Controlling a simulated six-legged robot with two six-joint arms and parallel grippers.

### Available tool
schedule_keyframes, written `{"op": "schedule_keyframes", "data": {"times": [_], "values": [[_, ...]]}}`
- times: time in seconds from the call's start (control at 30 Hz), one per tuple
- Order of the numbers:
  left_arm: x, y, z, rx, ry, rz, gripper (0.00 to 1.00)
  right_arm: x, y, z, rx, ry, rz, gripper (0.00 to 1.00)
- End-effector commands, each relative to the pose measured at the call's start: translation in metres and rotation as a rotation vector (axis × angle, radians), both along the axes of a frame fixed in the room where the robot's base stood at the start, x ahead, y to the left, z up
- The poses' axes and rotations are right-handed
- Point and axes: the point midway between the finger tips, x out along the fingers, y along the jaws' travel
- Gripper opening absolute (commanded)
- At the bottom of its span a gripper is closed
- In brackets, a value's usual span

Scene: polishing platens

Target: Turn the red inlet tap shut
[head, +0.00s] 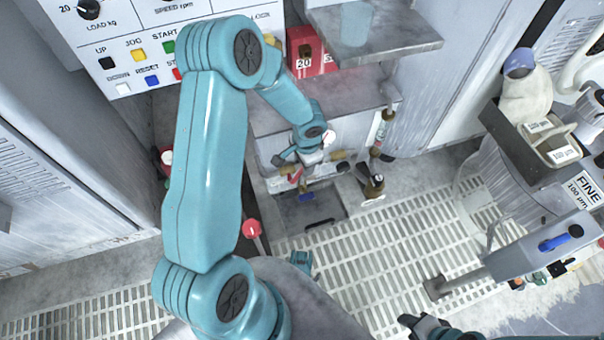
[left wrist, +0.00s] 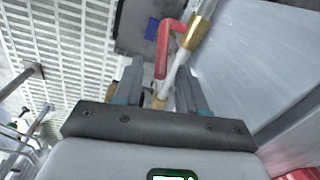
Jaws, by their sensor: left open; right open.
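The red inlet tap (left wrist: 163,50) shows in the left wrist view as a bent red lever beside a brass fitting on a pale pipe. Its long arm runs down between the fingers of my left gripper (left wrist: 159,78), which is open. I cannot tell whether the fingers touch it. In the head view the red tap (head: 295,176) is small, under the wrist of my left arm and partly hidden. My right gripper (head: 425,324) is open and empty at the bottom edge of the head view, far from the tap.
A blue handle (head: 307,194) sits just below the red tap, above a dark drain box (head: 312,212). A red ball-topped lever (head: 251,228) rises at lower left. The grated floor (head: 365,255) is open between my arms.

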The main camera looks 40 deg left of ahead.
Motion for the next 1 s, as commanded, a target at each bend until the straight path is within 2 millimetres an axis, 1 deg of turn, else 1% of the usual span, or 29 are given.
{"op": "schedule_keyframes", "data": {"times": [0.03,0.1,0.2,0.37,0.63,0.67,0.7,0.77,0.8,1.0], "values": [[0.0,0.002,-0.016,-0.001,0.001,0.0,0.41,0.001,-0.001,-0.009,-0.001,-0.003,-0.004,0.43],[0.0,0.003,-0.028,-0.001,0.001,-0.001,0.41,0.002,-0.002,-0.013,-0.002,-0.004,-0.008,0.43],[0.001,0.005,-0.04,-0.001,0.001,-0.001,0.41,0.004,-0.003,-0.018,-0.002,-0.007,-0.013,0.43],[0.001,0.007,-0.049,0.001,-0.001,-0.001,0.41,0.004,-0.004,-0.02,-0.004,-0.007,-0.017,0.43],[0.001,0.008,-0.049,0.0,-0.001,-0.001,0.41,0.005,-0.004,-0.02,-0.004,-0.008,-0.017,0.43],[0.0,0.008,-0.049,0.0,-0.001,-0.001,0.35,0.004,-0.004,-0.02,-0.004,-0.008,-0.017,0.43],[0.0,0.008,-0.049,0.0,-0.001,-0.001,0.22,0.005,-0.004,-0.02,-0.004,-0.008,-0.017,0.43],[0.0,0.008,-0.049,0.0,-0.001,-0.001,0.02,0.004,-0.004,-0.02,-0.004,-0.008,-0.017,0.43],[0.0,0.008,-0.049,0.0,-0.001,-0.001,0.0,0.004,-0.004,-0.02,-0.004,-0.007,-0.017,0.43],[0.001,0.008,-0.049,-0.002,-0.002,-0.001,0.0,0.004,-0.004,-0.019,-0.004,-0.007,-0.017,0.43]]}}
